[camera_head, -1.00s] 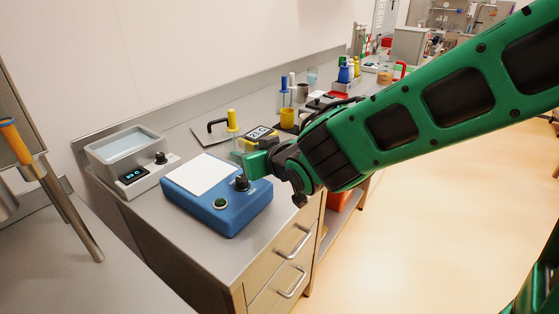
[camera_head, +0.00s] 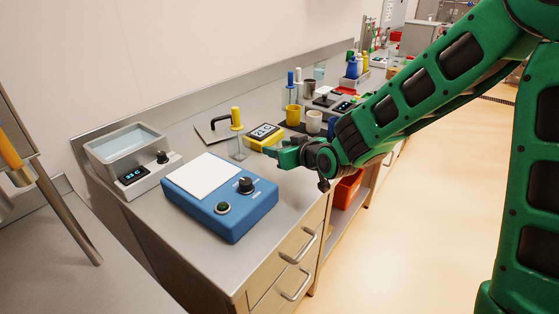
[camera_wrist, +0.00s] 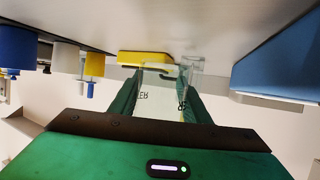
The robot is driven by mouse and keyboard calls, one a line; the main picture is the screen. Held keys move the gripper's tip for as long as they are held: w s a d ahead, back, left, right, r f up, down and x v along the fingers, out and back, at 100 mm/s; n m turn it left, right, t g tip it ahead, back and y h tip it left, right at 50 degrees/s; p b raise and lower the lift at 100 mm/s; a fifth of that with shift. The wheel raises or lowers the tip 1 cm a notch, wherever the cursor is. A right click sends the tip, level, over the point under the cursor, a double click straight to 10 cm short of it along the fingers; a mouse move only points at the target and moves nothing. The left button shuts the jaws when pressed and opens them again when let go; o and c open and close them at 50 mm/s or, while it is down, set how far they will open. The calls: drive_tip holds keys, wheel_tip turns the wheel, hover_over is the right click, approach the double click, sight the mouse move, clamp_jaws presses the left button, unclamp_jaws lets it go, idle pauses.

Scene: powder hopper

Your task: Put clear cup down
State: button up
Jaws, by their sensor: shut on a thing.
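My gripper (camera_head: 276,151) is at the counter between the blue device and the yellow timer. In the wrist view, which looks upside down, its two green fingers (camera_wrist: 160,98) are closed around the clear cup (camera_wrist: 156,85). The cup is see-through with dark lettering. In the head view I cannot make out the cup at the fingers. Whether its base touches the counter (camera_head: 200,258) is unclear.
A blue device (camera_head: 235,220) with a white plate stands nearest. A clear vessel with a yellow-topped tool (camera_head: 236,119), a yellow timer (camera_head: 264,136), yellow cup (camera_head: 292,115) and white cup (camera_head: 314,121) stand beyond. A water bath (camera_head: 125,148) is at left.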

drive_tip(key=shift+w+f, duration=0.1)
drive_tip(key=shift+f, duration=1.95)
drive_tip(key=o, duration=1.1)
drive_tip(key=shift+f, duration=0.1)
